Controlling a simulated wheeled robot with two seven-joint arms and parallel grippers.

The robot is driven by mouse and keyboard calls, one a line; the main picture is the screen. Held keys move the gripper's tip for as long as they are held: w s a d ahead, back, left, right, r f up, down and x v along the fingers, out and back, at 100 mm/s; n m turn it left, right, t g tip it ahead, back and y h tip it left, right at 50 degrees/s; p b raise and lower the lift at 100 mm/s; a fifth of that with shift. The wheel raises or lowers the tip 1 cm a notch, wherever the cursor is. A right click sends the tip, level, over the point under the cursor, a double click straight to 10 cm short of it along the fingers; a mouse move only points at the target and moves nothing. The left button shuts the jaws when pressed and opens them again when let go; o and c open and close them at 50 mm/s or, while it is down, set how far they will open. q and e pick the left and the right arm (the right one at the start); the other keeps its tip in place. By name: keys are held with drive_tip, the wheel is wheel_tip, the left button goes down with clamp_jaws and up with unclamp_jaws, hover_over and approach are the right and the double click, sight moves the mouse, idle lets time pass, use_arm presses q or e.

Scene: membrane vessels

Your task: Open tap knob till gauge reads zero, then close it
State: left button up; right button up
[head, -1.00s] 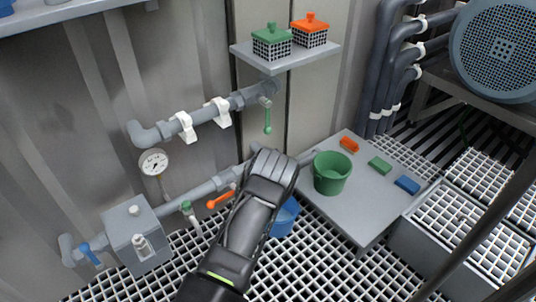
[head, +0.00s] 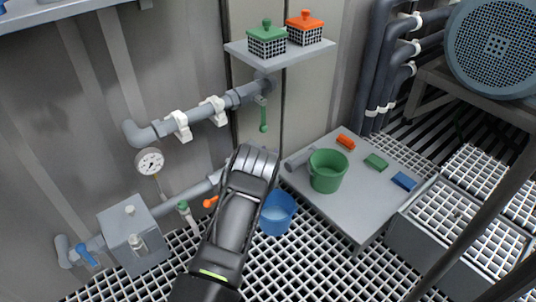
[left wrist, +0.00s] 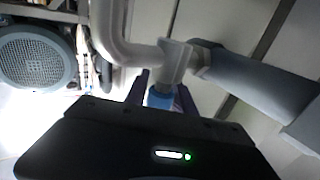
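The round white gauge (head: 149,161) is on the wall at left; its dark needle is too small to read. My left gripper (head: 254,162) is beside the lower pipe, seen from behind, and covers part of it. An orange tap knob (head: 210,202) shows just left of my gripper, its rest hidden. A green tap knob (head: 183,206) and a blue lever (head: 88,256) are farther left. A green lever (head: 263,125) hangs from the upper pipe. In the left wrist view, the fingers (left wrist: 161,98) stand on either side of a blue piece below a pale pipe; contact is unclear.
A grey box (head: 133,238) is on the lower pipe. A blue bucket (head: 277,212) stands on the grating right of my arm. A low table (head: 345,215) carries a green bucket (head: 328,171) and small coloured blocks. A shelf (head: 282,54) overhangs the upper pipe.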

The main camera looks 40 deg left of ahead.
use_arm(q)
drive_tip(key=o, duration=0.4)
drive_tip(key=shift+c, duration=0.2)
drive_tip(key=shift+s, duration=0.1)
drive_tip(key=shift+s+d+p, duration=0.15)
drive_tip(key=shift+s+p, duration=0.25)
drive_tip(key=shift+s, duration=0.2)
drive_tip(key=shift+s+d+r+p, duration=0.15)
drive_tip(key=shift+s+p, duration=0.2)
drive_tip(key=shift+s, duration=0.3)
drive_tip(key=shift+s+a+f+b, duration=0.2)
drive_tip(key=shift+s+f+b, duration=0.2)
drive_tip(key=shift+f+b, duration=0.3)
drive_tip(key=shift+s+d+r+b, duration=0.2)
drive_tip(key=shift+s+d+b, duration=0.2)
drive_tip(key=shift+s, duration=0.25)
drive_tip(key=shift+s+d+r+b, duration=0.15)
drive_tip(key=shift+s+d+b, duration=0.2)
drive_tip(key=shift+s, duration=0.35)
drive_tip(key=shift+s+d+r+b, duration=0.25)
drive_tip(key=shift+s+b, duration=0.2)
drive_tip(key=shift+s, duration=0.2)
